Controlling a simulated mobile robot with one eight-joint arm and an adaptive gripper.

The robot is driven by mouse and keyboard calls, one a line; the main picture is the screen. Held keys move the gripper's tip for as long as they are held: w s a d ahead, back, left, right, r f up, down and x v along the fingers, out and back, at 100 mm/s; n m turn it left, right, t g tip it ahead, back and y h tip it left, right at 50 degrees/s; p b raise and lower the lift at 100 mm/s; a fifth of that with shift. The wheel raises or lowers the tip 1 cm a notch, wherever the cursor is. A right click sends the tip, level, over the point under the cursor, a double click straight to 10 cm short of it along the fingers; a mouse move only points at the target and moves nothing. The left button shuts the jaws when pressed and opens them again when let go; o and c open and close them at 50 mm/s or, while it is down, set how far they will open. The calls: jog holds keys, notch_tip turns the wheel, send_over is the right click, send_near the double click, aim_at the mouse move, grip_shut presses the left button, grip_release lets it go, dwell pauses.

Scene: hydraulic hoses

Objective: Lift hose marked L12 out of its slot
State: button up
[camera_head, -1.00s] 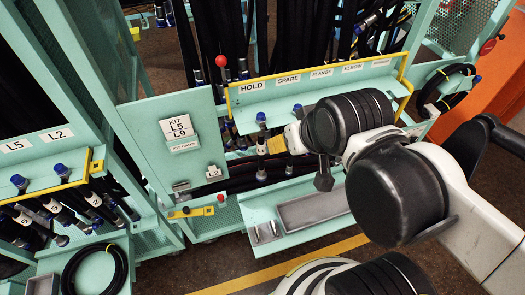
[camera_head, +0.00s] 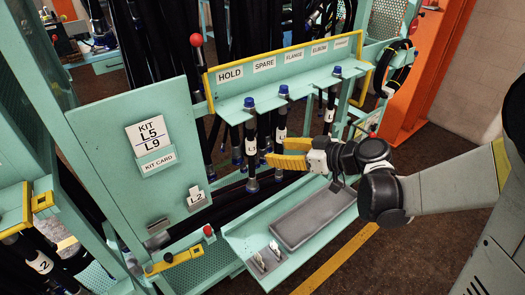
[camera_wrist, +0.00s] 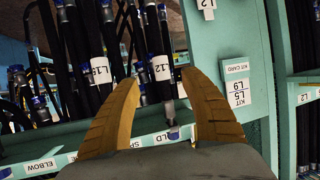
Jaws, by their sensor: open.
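In the wrist view the hose marked L12 (camera_wrist: 161,68) is black with a white label and shows in the gap between my finger tips. My gripper (camera_head: 272,158) is open, its yellow fingers pointing left at the hoses below the label rail. In the wrist view the fingers (camera_wrist: 160,85) stand on either side of L12 with nothing clamped. A hose marked L15 (camera_wrist: 100,70) hangs to its left there. In the head view blue-capped hoses hang at HOLD (camera_head: 250,130) and SPARE (camera_head: 282,118); I cannot read which is L12.
The green rail (camera_head: 290,68) carries HOLD, SPARE, FLANGE and ELBOW labels. Another blue-capped hose (camera_head: 331,100) hangs further right. A grey tray (camera_head: 312,215) lies below my gripper. The kit card panel (camera_head: 130,140) stands to the left.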

aim_at(255, 147)
jog(key=shift+r+b+x, duration=0.15)
jog(key=shift+b+x, duration=0.6)
jog(key=shift+x, duration=1.95)
jog(key=shift+r+b+x, duration=0.2)
jog(key=shift+b+x, duration=0.5)
jog(key=shift+x, duration=2.05)
jog(key=shift+r, duration=0.1)
jog(key=shift+c, duration=1.1)
grip_shut()
